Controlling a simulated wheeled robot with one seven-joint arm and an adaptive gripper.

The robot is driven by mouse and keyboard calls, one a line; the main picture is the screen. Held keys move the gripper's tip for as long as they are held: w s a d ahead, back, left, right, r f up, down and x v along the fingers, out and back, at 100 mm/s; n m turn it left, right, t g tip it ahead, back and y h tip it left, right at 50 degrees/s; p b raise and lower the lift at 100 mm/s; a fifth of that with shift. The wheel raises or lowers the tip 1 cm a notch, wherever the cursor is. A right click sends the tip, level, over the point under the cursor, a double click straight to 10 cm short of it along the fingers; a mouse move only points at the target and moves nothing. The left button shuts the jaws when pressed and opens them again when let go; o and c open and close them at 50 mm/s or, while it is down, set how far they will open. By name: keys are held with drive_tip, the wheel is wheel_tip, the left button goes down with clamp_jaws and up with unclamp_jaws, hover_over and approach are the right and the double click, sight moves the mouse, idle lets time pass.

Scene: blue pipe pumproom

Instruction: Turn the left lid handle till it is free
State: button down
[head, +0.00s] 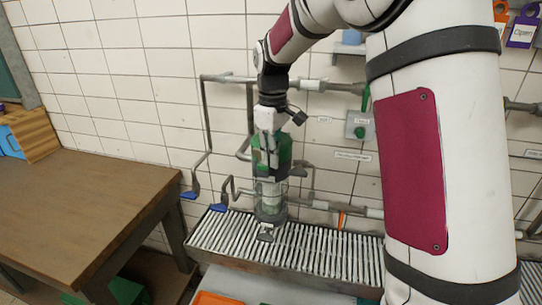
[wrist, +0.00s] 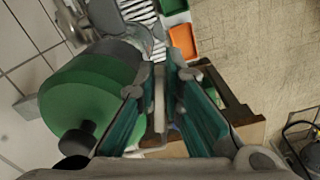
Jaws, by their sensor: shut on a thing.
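A green lid (wrist: 85,95) fills the left of the wrist view, with a dark knob (wrist: 76,140) on it. In the head view the green top (head: 259,152) sits on an upright, clear-bodied vessel (head: 270,190) above a slatted grate. My gripper (wrist: 162,80) is beside the lid, its teal fingers on both sides of a thin grey handle (wrist: 160,108), shut on it. In the head view my gripper (head: 266,140) is in front of the green top and hides part of it. The handle is too small to make out there.
The slatted grate (head: 325,252) runs below the vessel. Grey pipes with blue levers (head: 218,207) stand to its left, close to the tiled wall. A wooden table (head: 85,205) is at the left. An orange bin (head: 215,298) lies below the grate.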

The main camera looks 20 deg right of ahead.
drive_tip(key=shift+w+d+n, duration=0.15)
drive_tip(key=shift+n, duration=0.55)
drive_tip(key=c, duration=2)
unclamp_jaws()
drive_tip(key=shift+o, duration=0.2)
wheel_tip(320, 180, up, 12)
